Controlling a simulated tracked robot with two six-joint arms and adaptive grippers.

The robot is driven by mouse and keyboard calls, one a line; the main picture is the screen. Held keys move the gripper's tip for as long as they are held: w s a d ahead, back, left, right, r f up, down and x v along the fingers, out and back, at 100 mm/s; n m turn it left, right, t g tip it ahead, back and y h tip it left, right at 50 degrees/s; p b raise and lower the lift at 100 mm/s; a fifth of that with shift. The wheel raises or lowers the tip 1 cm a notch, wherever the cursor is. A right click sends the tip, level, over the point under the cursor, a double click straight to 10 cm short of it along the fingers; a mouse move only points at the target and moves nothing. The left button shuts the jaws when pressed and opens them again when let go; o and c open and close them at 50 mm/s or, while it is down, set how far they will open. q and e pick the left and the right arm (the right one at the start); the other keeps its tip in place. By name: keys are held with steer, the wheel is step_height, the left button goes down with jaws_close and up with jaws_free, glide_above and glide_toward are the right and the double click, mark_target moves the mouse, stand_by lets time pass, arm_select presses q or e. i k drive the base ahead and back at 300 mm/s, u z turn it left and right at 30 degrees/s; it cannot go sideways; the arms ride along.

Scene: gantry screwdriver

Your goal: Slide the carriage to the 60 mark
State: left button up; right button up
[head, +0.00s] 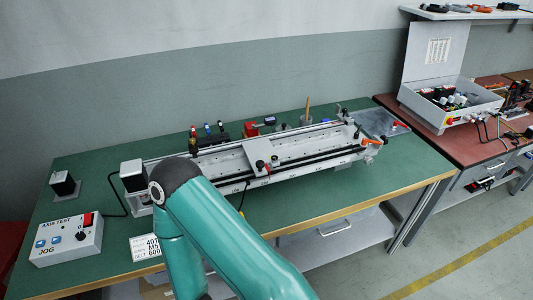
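The gantry (310,161) is a long pale linear axis with dark rails, lying across the green bench. Its carriage (259,149) is a light plate across the rails, near the middle of their length. A black knob and a small red-tipped part sit at the carriage's front edge. Small marks run along the front of the gantry, but I cannot read their numbers, so the carriage's mark is unclear. One of my teal arms rises from the bottom and bends in front of the gantry's left part, hiding some of it. Neither gripper shows.
A control box (68,239) labelled "AXIS TEST" and "JOG" stands at front left, with a printed card (145,246) right of it. Small tools stand behind the gantry. An orange-handled lever (371,141) is at its right end. The green bench's right front (400,180) is clear.

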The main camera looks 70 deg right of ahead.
mark_target(262, 155)
steer(key=z, duration=0.45)
steer(key=k, duration=0.45)
steer(key=z, duration=0.65)
steer(key=i, duration=0.35)
